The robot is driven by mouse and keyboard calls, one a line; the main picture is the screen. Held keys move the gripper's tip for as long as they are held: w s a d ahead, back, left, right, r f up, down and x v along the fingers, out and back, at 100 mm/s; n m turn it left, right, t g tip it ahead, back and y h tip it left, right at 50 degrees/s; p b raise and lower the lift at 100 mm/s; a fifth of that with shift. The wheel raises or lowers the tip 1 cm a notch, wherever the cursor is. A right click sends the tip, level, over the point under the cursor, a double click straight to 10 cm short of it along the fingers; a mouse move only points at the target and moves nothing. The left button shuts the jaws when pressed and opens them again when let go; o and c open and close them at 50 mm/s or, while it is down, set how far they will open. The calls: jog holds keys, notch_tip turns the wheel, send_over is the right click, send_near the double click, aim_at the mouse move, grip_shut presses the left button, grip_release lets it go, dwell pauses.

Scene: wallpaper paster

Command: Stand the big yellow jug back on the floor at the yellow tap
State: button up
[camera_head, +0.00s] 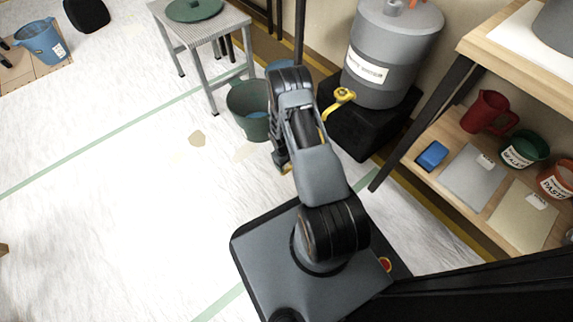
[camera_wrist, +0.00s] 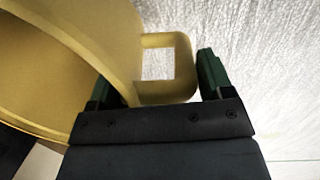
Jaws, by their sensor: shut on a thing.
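The big yellow jug (camera_wrist: 75,50) fills the left of the wrist view, with its wide open rim toward the camera. Its squared loop handle (camera_wrist: 182,68) sits between the two green finger pads of my gripper (camera_wrist: 155,85), which is shut on it. In the head view my gripper (camera_head: 284,166) points down beside the green bin, mostly covered by my arm. A yellow strip (camera_head: 322,136) shows at the arm's right edge, below the yellow tap (camera_head: 343,96). The rest of the jug is hidden there. I cannot tell whether its base touches the floor.
The tap is on a grey drum (camera_head: 385,75) on a black block (camera_head: 365,128). A green bin (camera_head: 250,108) stands just left of my arm, near a metal table (camera_head: 205,32). A wooden shelf (camera_head: 470,150) with pots is at the right. The floor at left is mostly clear.

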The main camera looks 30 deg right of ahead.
jog(key=o, duration=1.6)
